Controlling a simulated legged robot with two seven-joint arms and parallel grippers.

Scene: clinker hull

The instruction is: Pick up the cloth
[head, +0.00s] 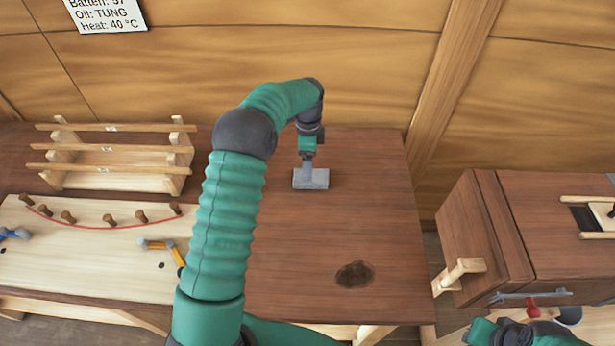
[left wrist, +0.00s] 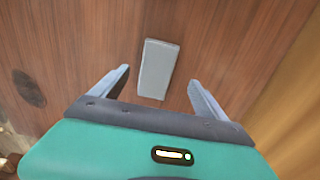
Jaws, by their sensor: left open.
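The cloth, a grey folded rectangle (head: 319,181), lies on the dark brown bench top. It also shows in the left wrist view (left wrist: 158,70), flat on the wood. My left gripper (head: 307,170) is over the cloth, pointing down. In the left wrist view my left gripper (left wrist: 159,77) is open, with one finger to each side of the cloth and the cloth between and beyond the tips. Whether the fingertips touch the bench cannot be told. Part of my right arm (head: 530,335) shows at the bottom right; its gripper is not visible.
A wooden rack (head: 115,178) with battens stands at the left, behind a pale board (head: 85,250) with several pegs and a red line. A dark stain (head: 354,275) marks the bench. A wooden cabinet (head: 550,225) stands at the right. The bench around the cloth is clear.

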